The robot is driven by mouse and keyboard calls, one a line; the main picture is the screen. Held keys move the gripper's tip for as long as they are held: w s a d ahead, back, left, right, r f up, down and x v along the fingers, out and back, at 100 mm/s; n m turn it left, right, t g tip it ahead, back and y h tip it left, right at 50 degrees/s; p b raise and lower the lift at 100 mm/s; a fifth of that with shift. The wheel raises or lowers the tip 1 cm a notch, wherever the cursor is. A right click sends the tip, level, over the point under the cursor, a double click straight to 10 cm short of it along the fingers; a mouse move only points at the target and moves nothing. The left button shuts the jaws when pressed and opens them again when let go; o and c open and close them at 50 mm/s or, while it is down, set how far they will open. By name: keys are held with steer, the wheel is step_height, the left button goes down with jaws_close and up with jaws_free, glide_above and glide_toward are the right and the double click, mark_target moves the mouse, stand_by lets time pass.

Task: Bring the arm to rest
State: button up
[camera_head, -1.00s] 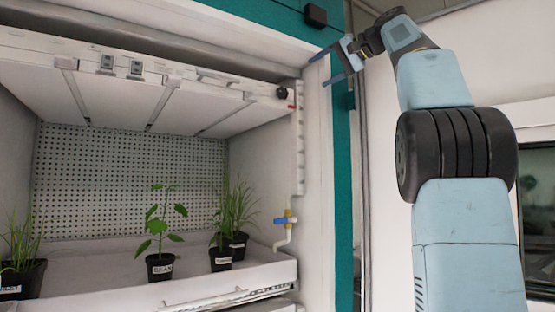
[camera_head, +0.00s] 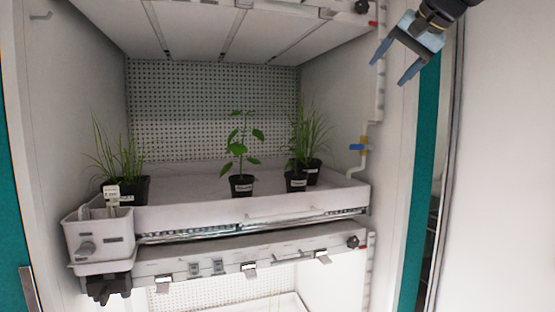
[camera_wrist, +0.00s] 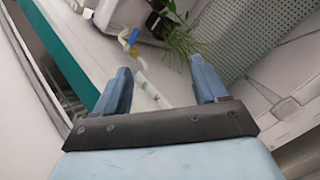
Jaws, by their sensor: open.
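My gripper (camera_head: 405,54) shows at the upper right in the head view, in front of the chamber's right front post. Its two blue fingers are spread apart and nothing is between them. In the wrist view the same two fingers (camera_wrist: 160,88) stand apart, with the chamber's edge, a blue-handled valve and grass leaves beyond them. The gripper touches nothing that I can see. Most of my arm is out of the head view.
The chamber shelf tray (camera_head: 200,212) holds several potted plants, including a leafy plant (camera_head: 240,150) in the middle. A blue-handled valve (camera_head: 358,147) is on the right wall. A white bin (camera_head: 99,238) hangs at the front left. Plain wall (camera_head: 505,170) lies right of the chamber.

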steer(key=s+f+n+g+h, duration=0.1)
steer(key=s+f, duration=0.6)
steer(key=f, duration=0.5)
steer(key=s+a+f+n+g+h, duration=0.1)
steer(key=s+f+n+h, duration=0.1)
steer(key=s+f, duration=0.5)
steer(key=s+a+f+n+g+h, duration=0.1)
steer(key=s+f, duration=0.5)
steer(key=f, duration=1.2)
steer(key=shift+s+n+g, duration=0.4)
